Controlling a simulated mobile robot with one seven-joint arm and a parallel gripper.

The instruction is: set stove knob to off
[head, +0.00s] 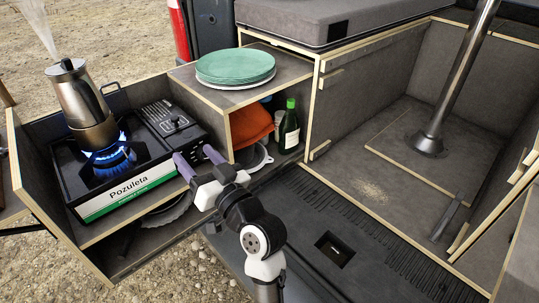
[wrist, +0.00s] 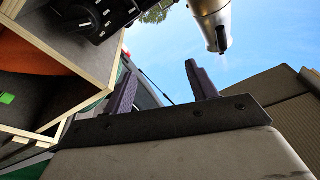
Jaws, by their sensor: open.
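The black camp stove (head: 75,192), with a white and green "Pozuleta" front label, sits on the pull-out shelf at left in the head view. Blue flames burn at its burner (head: 108,160). A knob is not clear in the head view, but a round dark knob (wrist: 87,18) shows on a black panel at the top left of the wrist view. I cannot read its setting. My gripper (head: 197,158) is open and empty, its purple-grey fingers pointing toward the stove's right end. The fingers also show in the wrist view (wrist: 158,72), apart from the knob.
A steaming metal moka pot (head: 82,95) stands over the flame. Teal plates (head: 235,65) lie on the raised shelf. Beneath are an orange item (head: 250,125), a green bottle (head: 289,127) and a pan (head: 258,158). A metal post (head: 458,85) stands at right.

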